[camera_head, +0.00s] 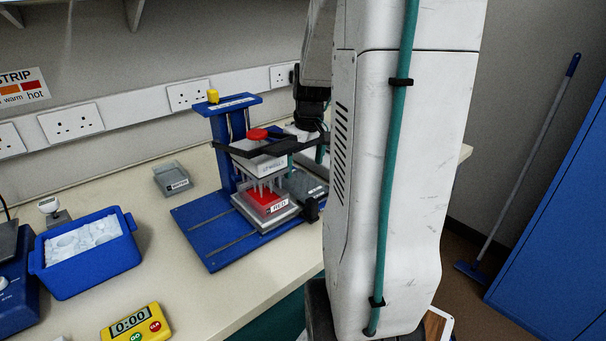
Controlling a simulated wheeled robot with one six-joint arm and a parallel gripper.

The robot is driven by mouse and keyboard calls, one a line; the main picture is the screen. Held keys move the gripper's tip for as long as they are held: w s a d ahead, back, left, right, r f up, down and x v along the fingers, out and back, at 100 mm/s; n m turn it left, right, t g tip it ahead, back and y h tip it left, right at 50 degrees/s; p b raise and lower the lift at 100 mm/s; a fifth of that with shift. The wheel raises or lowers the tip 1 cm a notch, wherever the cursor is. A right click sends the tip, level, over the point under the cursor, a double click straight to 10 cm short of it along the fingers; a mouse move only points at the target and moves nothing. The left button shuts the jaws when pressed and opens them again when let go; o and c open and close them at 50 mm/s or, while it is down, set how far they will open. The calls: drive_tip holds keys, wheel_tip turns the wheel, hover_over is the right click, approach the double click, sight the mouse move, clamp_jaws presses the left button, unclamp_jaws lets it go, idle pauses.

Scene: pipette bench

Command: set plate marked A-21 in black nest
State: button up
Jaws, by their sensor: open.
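My gripper (310,110) is the dark part at the arm's end, above the right side of the blue stand. It is open, but its fingertips are partly hidden by my arm and hard to separate from the stand's black parts. A red plate (266,199) with a small label reading RED sits in a pale grey nest on the stand's base, below a white head with tips. I cannot read A-21 anywhere, and no clearly black nest shows.
The blue stand (205,233) has a white head (258,164) with a red knob. A small grey tray (172,180), a blue tub (85,277) of white material and a yellow timer (130,322) are left. Bare bench (170,226) lies between. My arm hides the right side.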

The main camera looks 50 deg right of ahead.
wheel_tip(320, 180, up, 7)
drive_tip(key=shift+s, duration=0.4)
drive_tip(key=shift+a+r, duration=0.1)
idle(0.3)
